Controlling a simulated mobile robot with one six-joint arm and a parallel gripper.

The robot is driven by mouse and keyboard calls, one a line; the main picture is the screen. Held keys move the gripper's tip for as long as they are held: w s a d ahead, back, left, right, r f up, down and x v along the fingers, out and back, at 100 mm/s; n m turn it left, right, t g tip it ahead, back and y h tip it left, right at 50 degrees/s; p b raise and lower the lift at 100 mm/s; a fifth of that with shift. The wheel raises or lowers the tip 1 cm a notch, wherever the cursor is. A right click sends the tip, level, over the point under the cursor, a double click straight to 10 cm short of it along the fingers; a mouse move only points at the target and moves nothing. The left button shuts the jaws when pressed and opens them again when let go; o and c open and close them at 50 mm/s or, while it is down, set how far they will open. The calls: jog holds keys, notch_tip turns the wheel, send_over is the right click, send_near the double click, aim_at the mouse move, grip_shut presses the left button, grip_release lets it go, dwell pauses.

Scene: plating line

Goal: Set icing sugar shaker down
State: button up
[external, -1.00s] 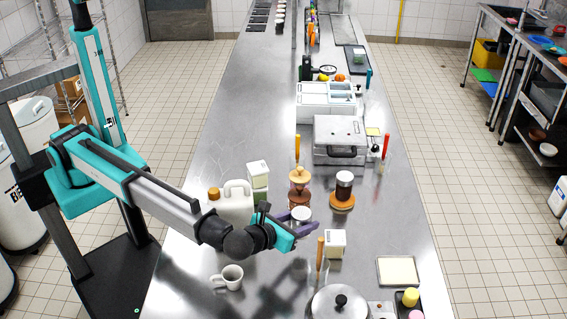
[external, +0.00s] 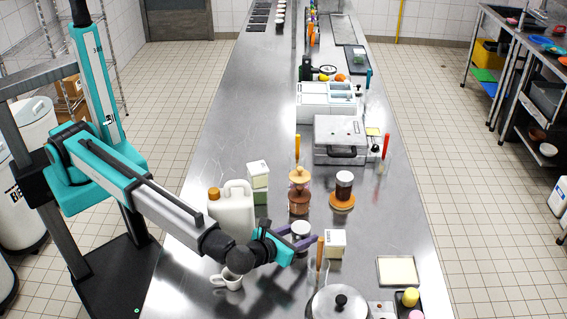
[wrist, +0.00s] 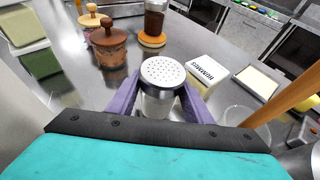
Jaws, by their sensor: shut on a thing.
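The icing sugar shaker (wrist: 163,73) has a perforated silver lid and a clear body. It is upright between the purple fingers of my gripper (wrist: 160,103), which is shut on it. In the external view the shaker (external: 300,229) shows its pale top between the fingers of my gripper (external: 300,241), low over the steel counter (external: 240,120). Its base is hidden, so I cannot tell whether it touches the counter.
A white labelled box (external: 335,243) and a wooden-handled tool (external: 320,253) stand close on the right. A white mug (external: 228,281) is below my wrist. A white jug (external: 232,212), brown jar (external: 299,198) and dark jar (external: 343,188) stand behind. A lidded pan (external: 339,303) is in front.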

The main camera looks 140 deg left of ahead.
jog(key=shift+f, duration=0.4)
jog(key=shift+f, duration=0.15)
jog(key=o, duration=1.2)
jog(key=shift+c, duration=0.2)
jog(key=shift+d, duration=0.1)
jog(key=s+b+v, duration=0.1)
jog(key=b+v, duration=0.2)
jog(key=v, duration=0.9)
jog(key=shift+w+r, duration=0.25)
jog(key=shift+w, duration=0.15)
jog(key=shift+o, duration=0.4)
